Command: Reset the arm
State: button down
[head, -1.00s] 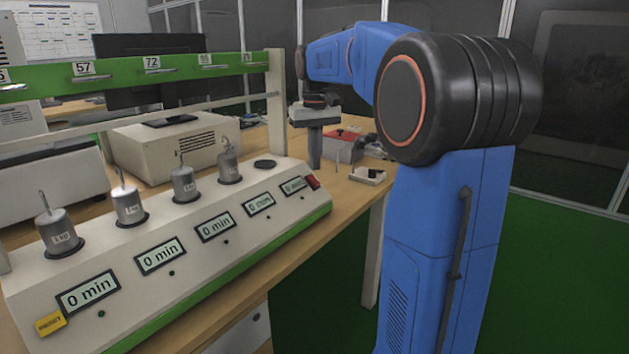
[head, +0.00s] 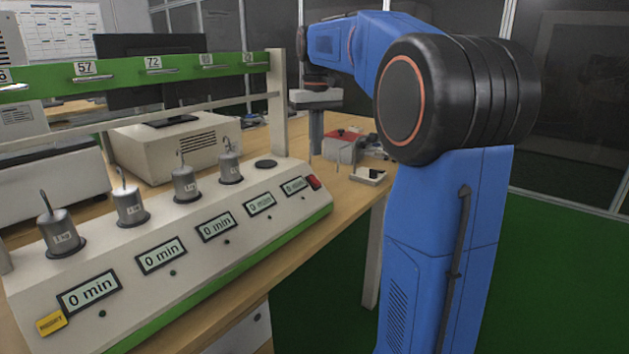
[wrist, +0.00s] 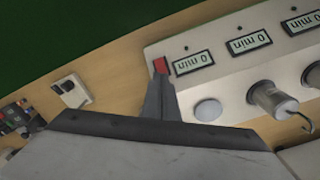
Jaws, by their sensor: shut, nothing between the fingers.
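My arm (head: 440,230) is blue with black joints and reaches away over the bench. My gripper (head: 315,148) points down at its far end, with a pale body and grey fingers. In the wrist view my gripper (wrist: 160,80) has its fingers closed together in a narrow wedge, with nothing held. The fingers overlap the view of the test device near its red switch (wrist: 161,66); the gap between them cannot be told. The red switch also shows in the head view (head: 313,182), at the device's right end.
The white test device (head: 190,285) carries several hooked weights (head: 130,207) on pads and displays reading 0 min. Its rightmost pad (head: 265,164) is bare. A green rail (head: 120,72) with a post (head: 277,100) stands behind.

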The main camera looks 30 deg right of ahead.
jog(key=s+a+f+t, duration=0.1)
jog(key=s+a+f, duration=0.4)
jog(key=s, duration=0.5)
jog(key=s+a+f+n+t, duration=0.1)
jog(key=s+a+f+t, duration=0.1)
jog(key=s+a+f, duration=0.3)
jog(key=s+a+f+n+t, duration=0.1)
jog(key=s+a+f, duration=0.4)
jog(key=s+f, duration=0.6)
jog(key=s, duration=0.4)
jog(key=shift+s+a+f+t, duration=0.15)
jog(key=shift+a+f+t, duration=0.1)
jog(key=shift+a+t, duration=0.15)
jog(key=shift+r, duration=0.1)
jog(key=w+d+r+m, duration=0.4)
jog(key=w+d+r, duration=0.1)
jog(key=w+r, duration=0.3)
jog(key=w+d+r+m+g, duration=0.1)
jog(key=w+d+r+m, duration=0.4)
jog(key=w+r, duration=0.3)
jog(key=w+d+r+m+y, duration=0.1)
jog(key=w+d+r+m, duration=0.4)
jog(key=w+d+r, duration=0.2)
notch_tip(320, 180, up, 4)
jog(key=shift+w+d+f+g, duration=0.2)
jog(key=shift+w+d+g, duration=0.1)
jog(key=shift+w, duration=0.65)
